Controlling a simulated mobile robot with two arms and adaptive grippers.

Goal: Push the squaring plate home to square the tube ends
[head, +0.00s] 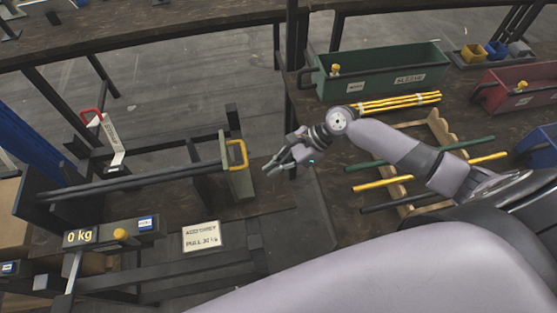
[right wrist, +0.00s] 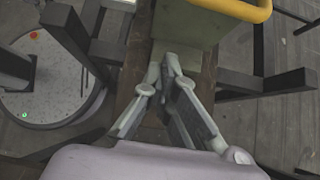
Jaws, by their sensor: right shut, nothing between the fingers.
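Dark tubes (head: 130,187) lie lengthwise in the fixture, running left from near the plate. Whether their ends touch it I cannot tell. My right gripper (head: 270,168) is shut and empty, just right of the plate, fingertips toward it. In the right wrist view the shut fingertips (right wrist: 167,57) are just below the plate (right wrist: 190,22), with the yellow handle (right wrist: 238,9) above; contact is unclear. My left gripper is out of view.
A "0 kg" readout (head: 80,236) and an assembly pull sign (head: 201,236) are at the fixture's front. A red-handled lever (head: 92,114) stands behind it. Right are a green bin (head: 380,72), yellow rods (head: 398,102) and a wooden rack (head: 440,130) with tubes.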

